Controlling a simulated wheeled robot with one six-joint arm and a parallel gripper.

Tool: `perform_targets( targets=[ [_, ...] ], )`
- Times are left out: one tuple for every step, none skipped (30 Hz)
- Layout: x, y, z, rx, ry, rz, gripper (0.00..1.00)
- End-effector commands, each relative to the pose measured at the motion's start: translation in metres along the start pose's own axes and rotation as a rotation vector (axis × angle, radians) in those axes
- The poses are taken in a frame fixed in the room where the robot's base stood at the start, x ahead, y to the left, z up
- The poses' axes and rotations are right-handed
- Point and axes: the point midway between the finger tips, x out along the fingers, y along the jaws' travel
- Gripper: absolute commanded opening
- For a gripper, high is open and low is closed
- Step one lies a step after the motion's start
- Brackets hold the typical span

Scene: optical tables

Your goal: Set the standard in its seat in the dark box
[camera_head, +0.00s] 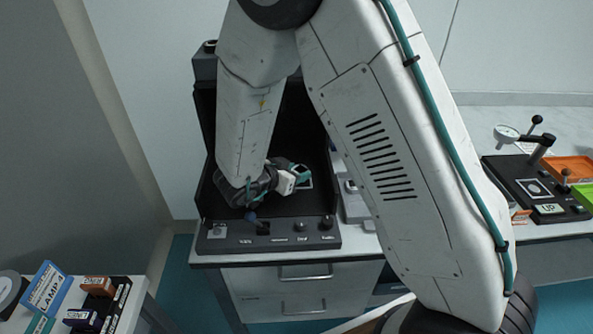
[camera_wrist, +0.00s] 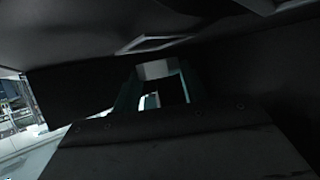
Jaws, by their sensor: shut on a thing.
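The dark box (camera_head: 310,122) stands open at the front on a bench, with my forearm reaching into it. My gripper (camera_head: 301,171) is low inside the box, with teal fingers. In the wrist view, my gripper (camera_wrist: 158,84) is shut on a small pale grey block (camera_wrist: 156,69), seemingly the standard, held between the fingertips. A dark gap shows below it. A pale square outline (camera_wrist: 150,44), perhaps the seat's marking, shows beyond the fingers. I cannot tell whether the block touches the box floor. In the head view the standard is hard to make out.
The box's front panel (camera_head: 270,241) carries knobs and labels. A black fixture (camera_head: 518,180) with a dial gauge and an orange tray (camera_head: 570,168) stand on the right bench. A lower-left table holds a blue LAMP box (camera_head: 48,290) and small labelled blocks. The box walls are close around my gripper.

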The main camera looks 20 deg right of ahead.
Motion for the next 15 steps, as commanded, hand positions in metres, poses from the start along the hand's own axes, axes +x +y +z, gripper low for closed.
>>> perform_targets(
  targets=[
    [0.0014, 0.0017, 0.0028, -0.007, -0.001, 0.003, 0.07],
    [0.0015, 0.0019, 0.0031, -0.008, -0.002, 0.003, 0.48],
    [0.0017, 0.002, 0.0033, -0.008, -0.002, 0.004, 0.59],
    [0.0018, 0.0022, 0.0035, -0.009, -0.002, 0.004, 0.65],
    [0.0019, 0.0023, 0.0037, -0.009, -0.002, 0.004, 0.65],
    [0.002, 0.0025, 0.0039, -0.01, -0.002, 0.004, 0.65],
    [0.0021, 0.0027, 0.004, -0.01, -0.002, 0.005, 0.65],
    [0.0022, 0.0028, 0.0042, -0.011, -0.002, 0.005, 0.65],
    [0.0023, 0.003, 0.0044, -0.012, -0.002, 0.005, 0.65],
    [0.0024, 0.0031, 0.0045, -0.012, -0.002, 0.005, 0.65],
    [0.0025, 0.0033, 0.0046, -0.012, -0.002, 0.006, 0.65],
    [0.0024, 0.0034, 0.0043, -0.013, -0.003, 0.006, 0.65],
    [0.0021, 0.0035, 0.0036, -0.013, -0.003, 0.006, 0.65],
    [0.0015, 0.0035, 0.0023, -0.012, -0.003, 0.006, 0.65],
    [0.0002, 0.0034, -0.0005, -0.011, -0.002, 0.006, 0.65]
  ],
)
